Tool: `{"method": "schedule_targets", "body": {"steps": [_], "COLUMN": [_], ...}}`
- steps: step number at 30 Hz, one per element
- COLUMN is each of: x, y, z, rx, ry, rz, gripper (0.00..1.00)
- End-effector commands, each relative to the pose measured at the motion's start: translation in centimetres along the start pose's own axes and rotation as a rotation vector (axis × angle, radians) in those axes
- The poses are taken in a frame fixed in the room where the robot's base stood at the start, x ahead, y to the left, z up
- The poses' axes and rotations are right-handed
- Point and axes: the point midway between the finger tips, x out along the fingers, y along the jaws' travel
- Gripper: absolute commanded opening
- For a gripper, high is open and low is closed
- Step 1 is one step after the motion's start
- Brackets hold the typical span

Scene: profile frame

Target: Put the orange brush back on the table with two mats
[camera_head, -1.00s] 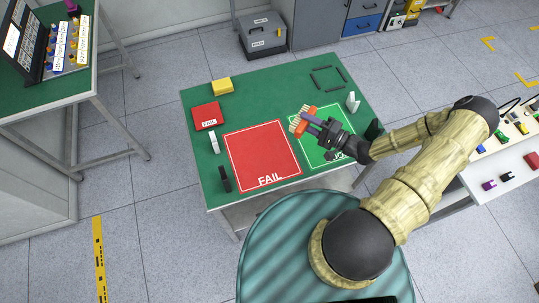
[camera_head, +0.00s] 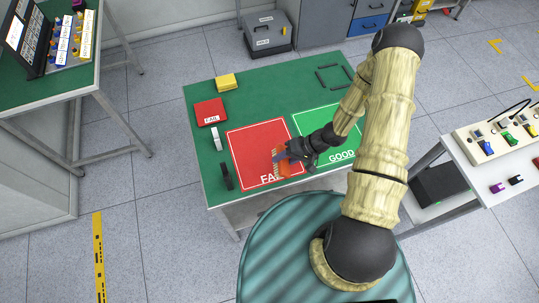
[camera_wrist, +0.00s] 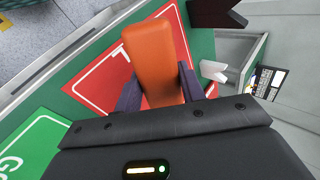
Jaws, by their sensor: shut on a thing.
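The orange brush (camera_head: 280,160) is held in my gripper (camera_head: 287,156), over the lower right part of the red FAIL mat (camera_head: 252,146). In the wrist view the orange brush (camera_wrist: 156,62) stands between the two purple fingers of my gripper (camera_wrist: 160,92), which are shut on it. I cannot tell whether the brush touches the mat. The green GOOD mat (camera_head: 322,124) lies to the right of the red mat, partly hidden by my arm. Both mats lie on the green table (camera_head: 205,172).
On the table are a red box (camera_head: 210,112), a yellow block (camera_head: 226,82), a white piece (camera_head: 217,138), a black piece (camera_head: 226,177) and a dark square outline (camera_head: 334,76). A white bench (camera_head: 480,170) with small items stands to the right. The table's far middle is clear.

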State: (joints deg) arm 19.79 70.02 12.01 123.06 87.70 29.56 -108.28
Motion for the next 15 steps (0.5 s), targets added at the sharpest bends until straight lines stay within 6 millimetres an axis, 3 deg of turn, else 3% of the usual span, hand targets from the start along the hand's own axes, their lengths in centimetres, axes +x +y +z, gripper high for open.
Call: {"method": "schedule_targets", "body": {"steps": [6,15], "x": [0.5,0.4], "y": [0.1,-0.7], "z": [-1.0,-2.8], "rx": [-0.064,-0.111], "ry": [-0.04,-0.057], "rz": [0.264,0.458], "gripper": [0.21,0.21]}}
